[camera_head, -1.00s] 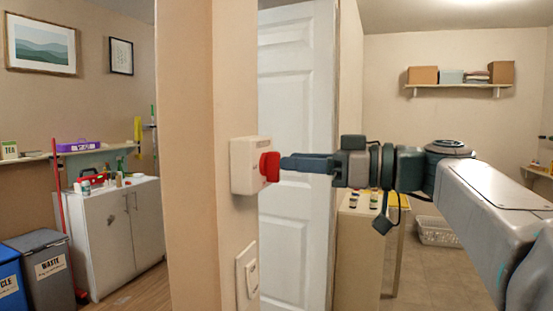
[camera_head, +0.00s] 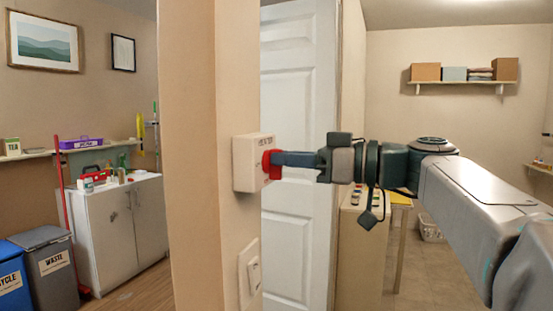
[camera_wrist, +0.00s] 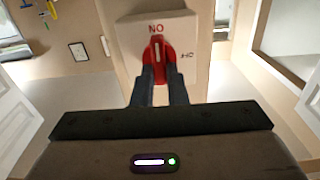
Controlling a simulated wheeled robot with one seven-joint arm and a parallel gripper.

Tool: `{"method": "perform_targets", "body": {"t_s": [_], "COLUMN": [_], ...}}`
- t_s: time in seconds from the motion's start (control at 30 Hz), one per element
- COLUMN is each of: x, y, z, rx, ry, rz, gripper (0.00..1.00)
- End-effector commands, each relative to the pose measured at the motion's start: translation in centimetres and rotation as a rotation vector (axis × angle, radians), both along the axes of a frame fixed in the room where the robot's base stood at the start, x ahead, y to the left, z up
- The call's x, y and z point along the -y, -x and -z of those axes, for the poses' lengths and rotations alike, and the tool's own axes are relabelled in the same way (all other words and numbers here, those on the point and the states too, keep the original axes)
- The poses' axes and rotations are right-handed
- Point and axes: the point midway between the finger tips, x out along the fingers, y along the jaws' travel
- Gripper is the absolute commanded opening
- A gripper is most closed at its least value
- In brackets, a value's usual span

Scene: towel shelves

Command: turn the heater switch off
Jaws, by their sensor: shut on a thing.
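The heater switch is a cream box (camera_head: 243,165) on the narrow end of a wall, with a red knob (camera_head: 267,168) on its front. In the wrist view the red knob (camera_wrist: 157,50) has a pale line pointing towards the letters "NO" at the picture's top. More small lettering at the right of the box face is hard to read. My gripper (camera_head: 276,160) reaches in from the right, its fingers shut on the knob. In the wrist view the dark fingertips (camera_wrist: 158,80) lie on both sides of the knob, hiding its lower part.
A light switch (camera_head: 250,278) is on the same wall end below the box. A white panelled door (camera_head: 298,90) stands close behind the fingers. A cabinet (camera_head: 125,235) and bins (camera_head: 50,270) are at the left. A high shelf (camera_head: 460,84) with boxes hangs at the back right.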

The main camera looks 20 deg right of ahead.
Motion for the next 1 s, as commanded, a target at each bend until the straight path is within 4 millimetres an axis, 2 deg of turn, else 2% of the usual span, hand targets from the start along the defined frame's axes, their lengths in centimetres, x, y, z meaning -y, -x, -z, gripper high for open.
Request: {"method": "perform_targets", "body": {"t_s": [0.37, 1.0], "x": [0.17, 0.44], "y": [-0.16, -0.51], "z": [0.1, 0.12], "rx": [-0.168, -0.658], "ry": [-0.122, -0.48], "rz": [0.002, 0.002], "gripper": [0.0, 0.0]}}
